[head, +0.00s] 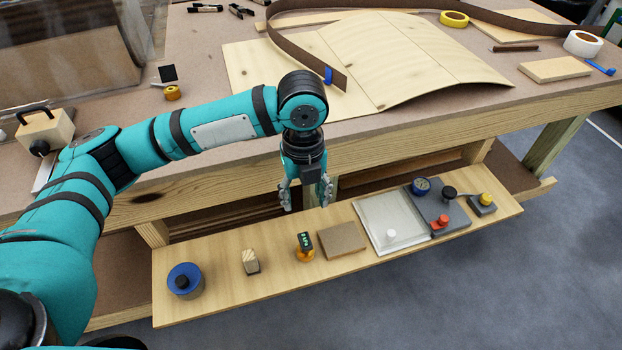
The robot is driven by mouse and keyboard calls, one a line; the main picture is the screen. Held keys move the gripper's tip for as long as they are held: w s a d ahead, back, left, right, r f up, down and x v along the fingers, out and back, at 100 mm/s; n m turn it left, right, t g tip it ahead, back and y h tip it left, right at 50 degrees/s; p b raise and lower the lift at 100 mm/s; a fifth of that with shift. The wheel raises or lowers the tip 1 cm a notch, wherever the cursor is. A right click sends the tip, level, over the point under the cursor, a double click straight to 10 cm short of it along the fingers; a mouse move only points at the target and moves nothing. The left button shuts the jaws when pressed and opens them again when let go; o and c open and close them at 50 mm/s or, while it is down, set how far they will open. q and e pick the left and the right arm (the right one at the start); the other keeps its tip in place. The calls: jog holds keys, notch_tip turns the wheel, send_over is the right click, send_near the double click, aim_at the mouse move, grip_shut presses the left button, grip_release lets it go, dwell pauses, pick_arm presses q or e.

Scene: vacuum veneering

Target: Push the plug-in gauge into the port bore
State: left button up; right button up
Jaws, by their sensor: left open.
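A small gauge with a dark green-lit display and an orange base (305,246) stands on the low wooden shelf board, and I take it for the plug-in gauge. My left gripper (307,203) points down above and behind it, open and with nothing between its fingers. A grey block (440,214) at the right carries a blue-rimmed dial (421,186), a black knob (449,193) and a red knob (440,222). A white panel (377,212) with a white knob (390,236) lies beside it. I cannot make out the port bore. My right gripper is not in view.
On the shelf board (215,302) are a blue-topped round container (184,281), a small wooden block (250,262), a brown flat block (341,241) and a yellow button box (483,204). The workbench edge (420,141) rises behind. A curved veneer sheet (400,60) lies on the bench.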

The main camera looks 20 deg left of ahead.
pick_arm(q)
send_over(305, 240)
notch_tip(305, 240, down, 6)
jog(key=shift+s, duration=0.1)
notch_tip(305, 240, down, 9)
jog(key=shift+b, duration=0.6)
jog(key=shift+f, duration=0.8)
jog(key=c, duration=0.6)
grip_shut()
jog(key=shift+c, duration=0.3)
grip_release()
grip_shut()
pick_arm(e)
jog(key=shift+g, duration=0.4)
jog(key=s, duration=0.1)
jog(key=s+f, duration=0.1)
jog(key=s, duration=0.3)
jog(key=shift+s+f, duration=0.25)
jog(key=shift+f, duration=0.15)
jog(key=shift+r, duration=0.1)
pick_arm(q)
jog(key=shift+r+p, duration=1.95)
jog(key=shift+p, duration=0.45)
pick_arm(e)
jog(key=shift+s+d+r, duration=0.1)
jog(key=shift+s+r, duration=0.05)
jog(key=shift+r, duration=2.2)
